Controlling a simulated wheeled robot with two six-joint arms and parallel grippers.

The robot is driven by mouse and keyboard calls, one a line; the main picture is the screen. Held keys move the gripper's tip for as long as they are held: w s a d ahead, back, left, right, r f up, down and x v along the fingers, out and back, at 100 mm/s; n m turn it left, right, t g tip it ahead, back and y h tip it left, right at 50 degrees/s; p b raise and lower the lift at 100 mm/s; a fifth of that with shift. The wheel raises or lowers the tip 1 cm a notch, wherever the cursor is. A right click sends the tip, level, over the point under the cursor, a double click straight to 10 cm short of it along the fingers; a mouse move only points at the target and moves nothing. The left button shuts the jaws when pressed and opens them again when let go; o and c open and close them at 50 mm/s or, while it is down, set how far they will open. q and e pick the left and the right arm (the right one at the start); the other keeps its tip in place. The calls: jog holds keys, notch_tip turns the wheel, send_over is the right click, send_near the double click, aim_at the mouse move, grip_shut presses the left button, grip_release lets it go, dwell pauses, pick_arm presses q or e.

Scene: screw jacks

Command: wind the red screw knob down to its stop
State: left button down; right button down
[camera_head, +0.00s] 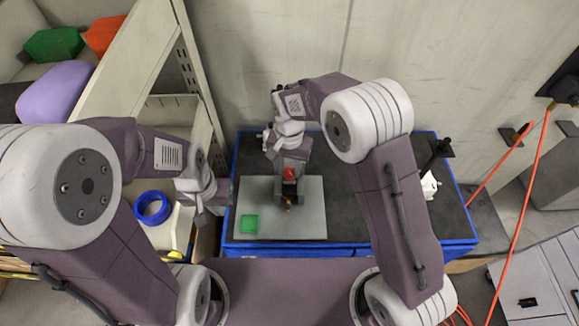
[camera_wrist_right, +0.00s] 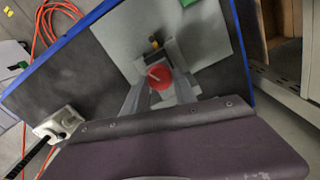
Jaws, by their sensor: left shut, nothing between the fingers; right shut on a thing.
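The red screw knob (camera_head: 290,174) shows at the tip of my right gripper (camera_head: 290,182) in the head view. In the right wrist view the round red knob (camera_wrist_right: 159,77), with a light mark on top, sits between the two grey fingers of that gripper (camera_wrist_right: 160,86), which is shut on it. Below the knob is a dark jack body (camera_head: 288,192) on a grey plate (camera_head: 310,220), partly hidden by the gripper. A small brass-coloured part (camera_head: 287,207) sticks out at its near side. My left gripper (camera_head: 199,214) is shut and empty, left of the plate.
The plate rests on a dark, blue-edged table (camera_head: 345,238). A white item (camera_head: 429,185) and a black fixture (camera_head: 441,149) are at the right. A blue ring (camera_head: 152,207) lies left, by the shelf.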

jog(key=shift+w+r, duration=0.1)
jog(key=shift+r, duration=0.05)
jog(key=c, duration=1)
grip_release()
jog(key=shift+c, duration=0.2)
jog(key=shift+o, duration=0.2)
notch_tip(320, 180, up, 9)
jog(key=b, duration=0.3)
jog(key=shift+s, duration=0.2)
